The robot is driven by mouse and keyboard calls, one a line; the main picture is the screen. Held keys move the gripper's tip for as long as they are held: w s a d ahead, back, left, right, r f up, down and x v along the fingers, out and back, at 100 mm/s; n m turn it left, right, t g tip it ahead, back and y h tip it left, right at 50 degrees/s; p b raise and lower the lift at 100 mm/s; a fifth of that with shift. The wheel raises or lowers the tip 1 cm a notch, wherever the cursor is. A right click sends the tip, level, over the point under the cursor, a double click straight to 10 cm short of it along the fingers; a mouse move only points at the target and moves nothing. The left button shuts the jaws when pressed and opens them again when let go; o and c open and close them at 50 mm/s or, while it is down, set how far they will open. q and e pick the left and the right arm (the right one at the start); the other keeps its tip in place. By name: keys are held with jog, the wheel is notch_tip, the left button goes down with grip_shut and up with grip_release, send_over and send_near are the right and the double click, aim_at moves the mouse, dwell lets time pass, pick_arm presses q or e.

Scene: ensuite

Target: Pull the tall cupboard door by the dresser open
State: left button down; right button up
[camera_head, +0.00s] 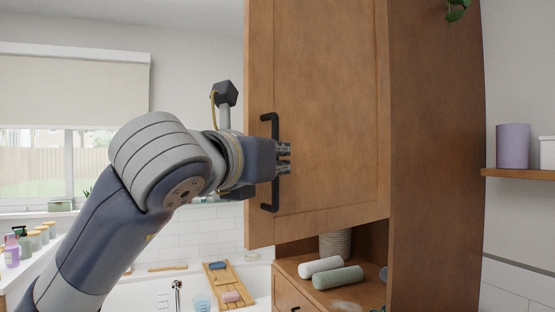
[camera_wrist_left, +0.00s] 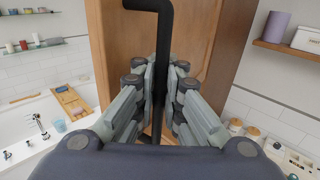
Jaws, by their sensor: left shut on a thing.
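The tall wooden cupboard door (camera_head: 330,120) fills the middle of the head view. It looks swung out, its lower edge angled away from the cabinet front below. A black vertical bar handle (camera_head: 270,125) is fixed near its left edge. My left gripper (camera_head: 284,158) is shut around the middle of this bar. In the left wrist view, the handle (camera_wrist_left: 164,40) runs down between the two finger sets (camera_wrist_left: 160,95), and the door (camera_wrist_left: 115,50) shows behind them. The fingers hide part of the bar. My right gripper is in neither view.
Below the door is an open shelf (camera_head: 375,292) with rolled towels (camera_head: 338,277) and a basket (camera_head: 335,243). The cabinet side (camera_head: 435,150) stands to the right. A bathtub (camera_head: 150,290) with a wooden caddy (camera_head: 228,287) lies lower left. A wall shelf (camera_head: 520,174) is at right.

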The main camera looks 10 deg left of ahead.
pick_arm(q)
jog(key=c, duration=1.7)
grip_release()
jog(key=shift+s+a, duration=0.1)
jog(key=shift+a, duration=0.05)
jog(key=shift+s+a, duration=0.1)
jog(key=shift+a, duration=0.05)
jog(key=shift+s, duration=0.25)
jog(key=v, duration=1.1)
jog(key=shift+s, duration=0.25)
